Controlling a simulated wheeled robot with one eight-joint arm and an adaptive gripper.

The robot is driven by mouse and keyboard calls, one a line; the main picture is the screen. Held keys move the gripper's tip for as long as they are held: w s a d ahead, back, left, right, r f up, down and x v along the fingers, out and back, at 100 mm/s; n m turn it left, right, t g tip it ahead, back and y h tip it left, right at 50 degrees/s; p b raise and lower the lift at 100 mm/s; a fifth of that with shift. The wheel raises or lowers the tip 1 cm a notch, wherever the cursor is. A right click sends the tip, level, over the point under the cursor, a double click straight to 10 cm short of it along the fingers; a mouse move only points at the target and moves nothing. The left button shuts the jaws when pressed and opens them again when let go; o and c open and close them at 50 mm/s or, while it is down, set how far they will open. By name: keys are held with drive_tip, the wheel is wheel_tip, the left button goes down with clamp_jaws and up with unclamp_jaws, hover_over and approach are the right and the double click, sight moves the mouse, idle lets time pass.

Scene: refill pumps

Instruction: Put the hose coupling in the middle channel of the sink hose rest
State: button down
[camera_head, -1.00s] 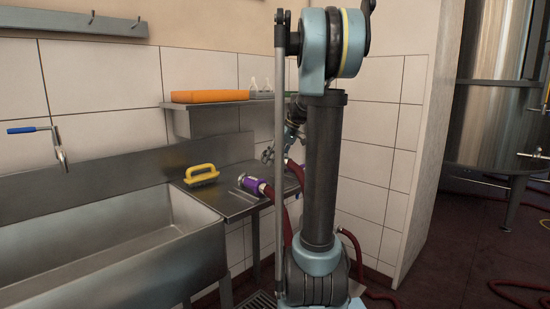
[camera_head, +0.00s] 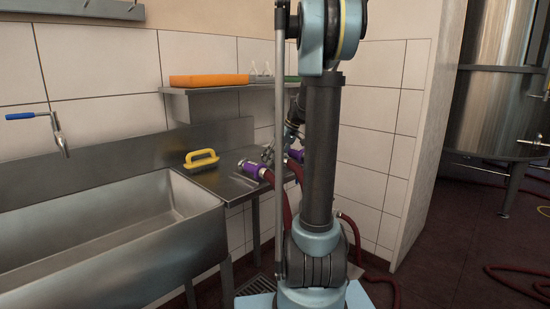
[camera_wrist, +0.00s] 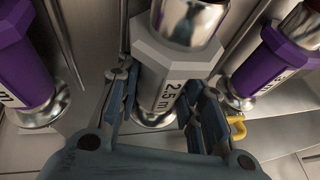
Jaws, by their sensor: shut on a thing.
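The hose coupling (camera_wrist: 166,82) is a grey faceted body marked "2.5 m" with shiny metal ends. In the wrist view it sits between the two fingers of my gripper (camera_wrist: 160,110), which are closed around its sides. A purple coupling (camera_wrist: 28,65) lies to its left and another purple coupling (camera_wrist: 277,62) to its right, each apart from it. In the head view my gripper (camera_head: 268,152) is over the steel drainboard, between the purple couplings, and hides the grey one. The hose rest is mostly hidden; thin metal strips show between couplings. I cannot tell whether the grey coupling touches the rest.
A yellow-handled brush (camera_head: 202,159) lies on the drainboard (camera_head: 222,184) beside the sink (camera_head: 100,245). A wall shelf (camera_head: 215,87) with an orange tray (camera_head: 208,80) is above. Dark red hoses (camera_head: 282,207) hang from the drainboard's right end.

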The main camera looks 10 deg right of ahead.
drive_tip(key=shift+s+f, duration=0.2)
drive_tip(key=shift+f, duration=0.15)
drive_tip(key=c, duration=1)
unclamp_jaws()
drive_tip(key=shift+a, duration=0.1)
drive_tip(key=shift+w, duration=0.1)
drive_tip(key=shift+r, duration=0.15)
drive_tip(key=v, duration=1.1)
drive_tip(key=shift+d+r, duration=0.25)
drive_tip(key=shift+r, duration=0.05)
